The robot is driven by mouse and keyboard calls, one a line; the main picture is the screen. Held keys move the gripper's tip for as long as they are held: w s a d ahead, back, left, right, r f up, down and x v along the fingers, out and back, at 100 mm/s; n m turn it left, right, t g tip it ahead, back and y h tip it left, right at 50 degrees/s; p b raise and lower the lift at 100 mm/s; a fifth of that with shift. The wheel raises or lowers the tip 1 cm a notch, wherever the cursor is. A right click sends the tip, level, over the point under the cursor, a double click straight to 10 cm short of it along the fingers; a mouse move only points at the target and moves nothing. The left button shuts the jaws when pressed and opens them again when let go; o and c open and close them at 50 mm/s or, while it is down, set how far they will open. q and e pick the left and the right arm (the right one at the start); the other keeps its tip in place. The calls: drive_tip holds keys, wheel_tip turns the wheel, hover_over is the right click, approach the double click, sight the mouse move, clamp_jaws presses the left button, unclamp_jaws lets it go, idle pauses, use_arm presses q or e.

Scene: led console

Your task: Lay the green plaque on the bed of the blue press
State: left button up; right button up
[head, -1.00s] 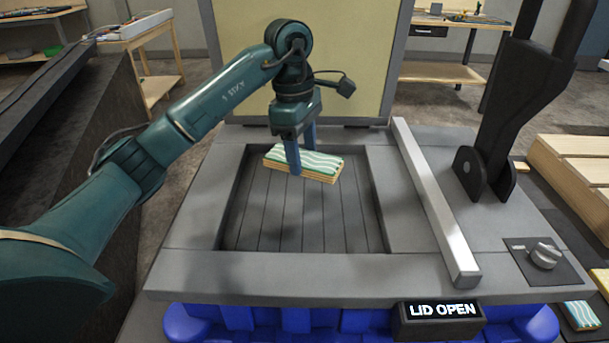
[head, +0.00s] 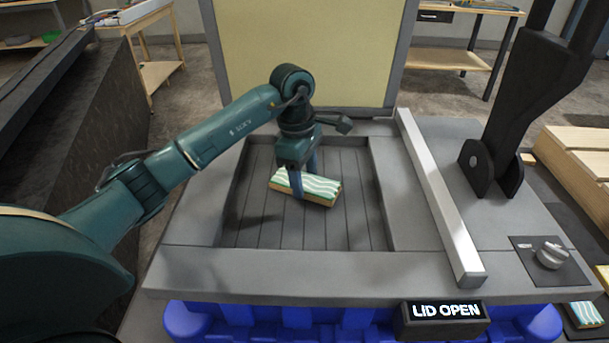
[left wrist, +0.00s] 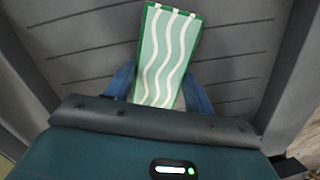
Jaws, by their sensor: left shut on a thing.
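The green plaque (head: 318,188) has white wavy stripes on top and a wooden-coloured side. My left gripper (head: 299,186) is shut on it, one finger on each long side, over the recessed slatted bed (head: 265,215) of the press. In the left wrist view the plaque (left wrist: 166,58) sits between the blue fingers of the gripper (left wrist: 160,88). I cannot tell for sure whether its underside touches the bed. The press (head: 270,275) has a grey top and a blue base, and its lid (head: 305,55) stands raised at the back. My right gripper is not in view.
A display (head: 442,311) reads "LID OPEN". Another striped plaque (head: 583,314) lies at lower right. The bed is otherwise clear.

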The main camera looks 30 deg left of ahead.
use_arm(q)
drive_tip(key=shift+f, duration=0.25)
drive_tip(key=shift+f, duration=0.1)
drive_tip(key=o, duration=1)
drive_tip(key=shift+o, duration=0.2)
wheel_tip(320, 180, up, 12)
drive_tip(key=a, duration=0.1)
drive_tip(key=shift+a+b, duration=0.2)
drive_tip(key=shift+b, duration=0.1)
drive_tip(key=shift+s, duration=0.1)
